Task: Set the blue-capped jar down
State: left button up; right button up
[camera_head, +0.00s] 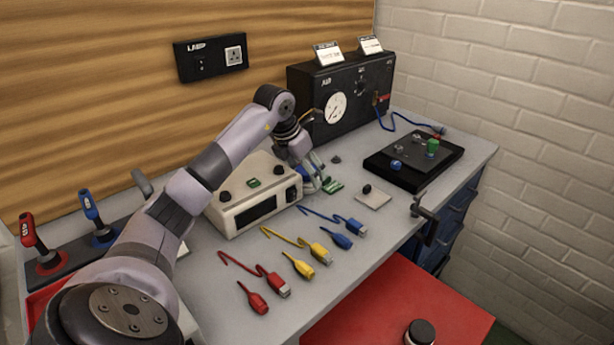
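My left arm reaches in from the left over the bench, and its gripper (318,180) points down just right of the beige box. A small blue patch (304,172) shows at the gripper; I cannot tell whether it is the blue-capped jar's cap or how the fingers sit around it. A small green piece (333,186) lies at the fingertips. No whole jar with a blue cap can be made out. My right gripper is not in view.
A beige box (240,215) stands beside the gripper. Red (265,285), yellow (300,252) and blue (338,228) cable pieces lie in front. A black plate (412,160) with blue and green knobs and a black gauge box (335,100) stand behind. A red surface (385,300) is below the front edge.

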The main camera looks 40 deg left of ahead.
pick_arm(q)
jog(key=v, duration=0.9)
jog(key=shift+s+d+r, duration=0.1)
jog(key=shift+s+r, duration=0.05)
jog(key=shift+r, duration=0.1)
